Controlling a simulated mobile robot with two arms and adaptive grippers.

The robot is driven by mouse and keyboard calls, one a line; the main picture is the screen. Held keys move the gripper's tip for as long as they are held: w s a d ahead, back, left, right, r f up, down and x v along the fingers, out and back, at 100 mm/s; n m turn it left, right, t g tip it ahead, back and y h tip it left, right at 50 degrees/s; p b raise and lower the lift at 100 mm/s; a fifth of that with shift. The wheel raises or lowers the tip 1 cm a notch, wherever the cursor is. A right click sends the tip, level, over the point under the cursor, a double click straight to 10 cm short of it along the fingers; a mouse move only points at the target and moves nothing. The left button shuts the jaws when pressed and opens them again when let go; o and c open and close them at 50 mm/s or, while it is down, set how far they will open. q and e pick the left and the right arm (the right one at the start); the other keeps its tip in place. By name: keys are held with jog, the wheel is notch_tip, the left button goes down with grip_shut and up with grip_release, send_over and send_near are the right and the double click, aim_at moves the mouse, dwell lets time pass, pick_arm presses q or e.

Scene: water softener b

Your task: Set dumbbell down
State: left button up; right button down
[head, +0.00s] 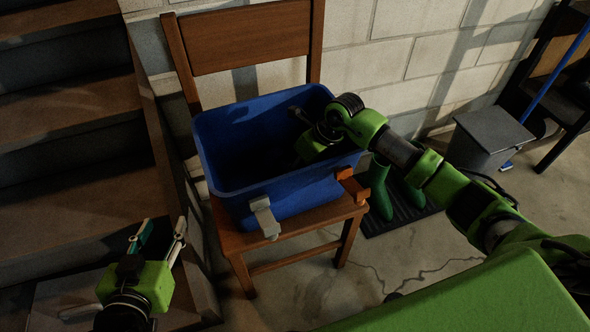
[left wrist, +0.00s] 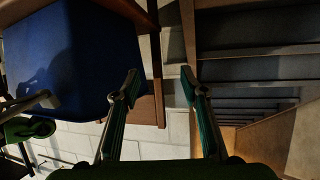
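No dumbbell can be made out in either view; the inside of the blue bin (head: 235,192) is dark and partly hidden by my right arm. My right gripper (head: 301,120) is inside the bin, near its back right part. A grey finger of it shows, but what lies between its fingers is hidden. In the left wrist view, part of the right gripper (left wrist: 34,103) shows against the blue bin (left wrist: 75,60). My left gripper (head: 164,224) is at the lower left, apart from the bin. Its fingers are spread and empty in the left wrist view (left wrist: 160,74).
Stairs (head: 65,110) rise at left. Green boots (head: 380,188) and a grey trash bin (head: 488,135) stand at right.

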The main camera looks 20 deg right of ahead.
jog(key=shift+w+r, duration=0.1)
jog(key=shift+r, duration=0.1)
jog(key=c, duration=2.3)
grip_release()
jog(key=shift+f, duration=0.2)
jog(key=shift+c, duration=0.2)
jog(key=o, duration=0.4)
pick_arm(q)
jog(key=shift+r, duration=0.15)
pick_arm(e)
jog(key=shift+r, duration=0.25)
jog(key=p+v, duration=0.1)
jog(key=v, duration=0.4)
pick_arm(q)
jog(key=s+a+f+g+y+p, duration=0.1)
jog(key=s+a+f+g+y, duration=0.1)
jog(key=s+a+f+g, duration=0.2)
jog(key=s+f+g, duration=0.3)
jog(key=s+f, duration=0.3)
jog(key=s, duration=0.1)
jog(key=shift+s+a+n+p, duration=0.15)
jog(key=shift+s+n+p, duration=0.15)
jog(key=shift+s+p, duration=0.1)
pick_arm(e)
jog(key=v, duration=0.6)
jog(key=shift+s+d+r, duration=0.2)
jog(key=shift+s+r, duration=0.05)
jog(key=shift+r, duration=0.05)
